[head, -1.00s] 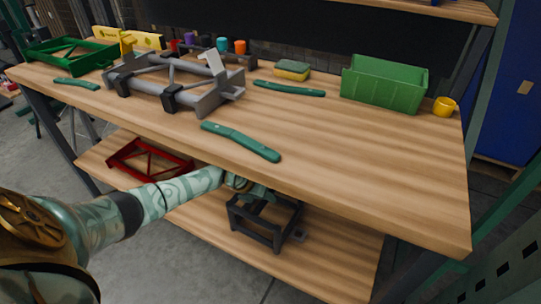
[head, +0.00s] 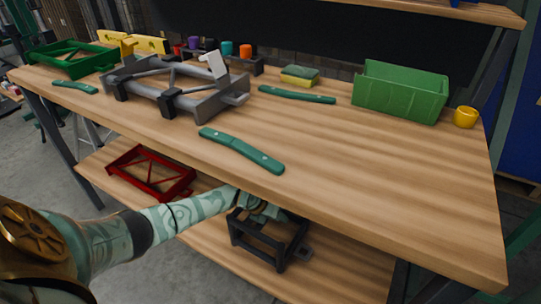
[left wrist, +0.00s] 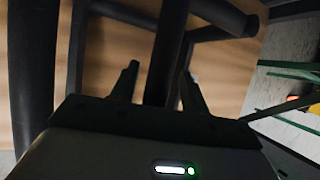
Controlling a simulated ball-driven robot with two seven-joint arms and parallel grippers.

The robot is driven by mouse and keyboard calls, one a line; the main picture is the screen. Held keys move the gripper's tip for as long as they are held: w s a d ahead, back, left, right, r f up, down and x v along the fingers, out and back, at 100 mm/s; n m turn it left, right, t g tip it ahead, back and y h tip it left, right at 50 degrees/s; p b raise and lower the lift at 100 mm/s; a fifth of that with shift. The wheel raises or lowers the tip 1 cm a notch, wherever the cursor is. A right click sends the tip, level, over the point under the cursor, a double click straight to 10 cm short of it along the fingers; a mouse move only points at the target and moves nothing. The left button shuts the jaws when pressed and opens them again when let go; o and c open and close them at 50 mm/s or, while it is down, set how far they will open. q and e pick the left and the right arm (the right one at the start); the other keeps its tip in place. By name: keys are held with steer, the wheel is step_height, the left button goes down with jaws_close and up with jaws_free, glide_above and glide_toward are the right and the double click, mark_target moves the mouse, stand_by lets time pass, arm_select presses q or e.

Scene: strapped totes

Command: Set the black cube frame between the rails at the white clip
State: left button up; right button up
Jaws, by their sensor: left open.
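The black cube frame (head: 283,252) stands on the lower shelf under the bench's front edge. My left arm reaches down to it, and my left gripper (head: 262,210) is at its top, with the fingertips hard to make out in the head view. In the left wrist view my left gripper (left wrist: 160,82) is open, with a dark bar of the cube frame (left wrist: 167,50) running between its two fingers. The grey rails (head: 200,103) lie on the bench top at the back left, with the white clip (head: 215,67) standing on the far rail. My right gripper is not in view.
A red frame (head: 150,172) lies on the lower shelf. The wooden bench top (head: 370,160) overhangs it. Green handles (head: 240,150), a green bin (head: 400,92), a yellow cup (head: 465,117), a sponge (head: 300,76) and a green tray (head: 70,58) are on top. The bench's front right is clear.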

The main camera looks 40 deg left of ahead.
arm_select(q)
steer(key=shift+f, duration=0.1)
stand_by(0.3)
jaws_close()
stand_by(1.2)
steer(key=shift+w, duration=0.15)
